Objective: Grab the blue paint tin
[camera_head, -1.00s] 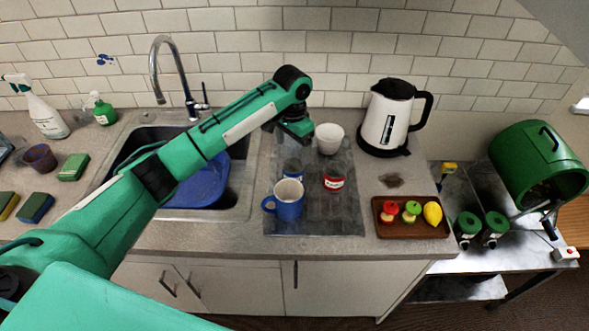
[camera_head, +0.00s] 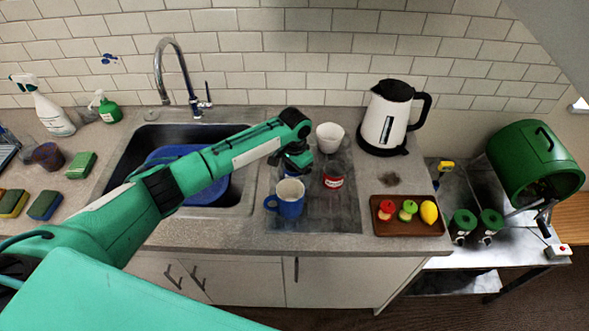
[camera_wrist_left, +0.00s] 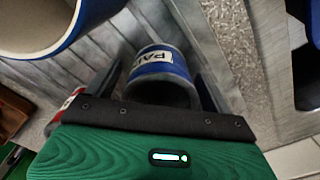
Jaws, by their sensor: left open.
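The blue paint tin (camera_wrist_left: 162,66) shows in the left wrist view, with a white label and part of its lettering. It lies between the two fingers of my left gripper (camera_wrist_left: 158,88), which is open; I see no finger closed on it. In the head view my left gripper (camera_head: 294,172) points down behind the blue mug and hides most or all of the tin. I cannot tell whether the fingers are level with the tin or above it. My right gripper is not in view.
A blue mug (camera_head: 288,203) stands close in front of the gripper. A red tin (camera_head: 333,177) is to the right, a white cup (camera_head: 330,136) behind. A kettle (camera_head: 385,125) and a fruit tray (camera_head: 387,228) stand farther right. The sink (camera_head: 240,193) is left.

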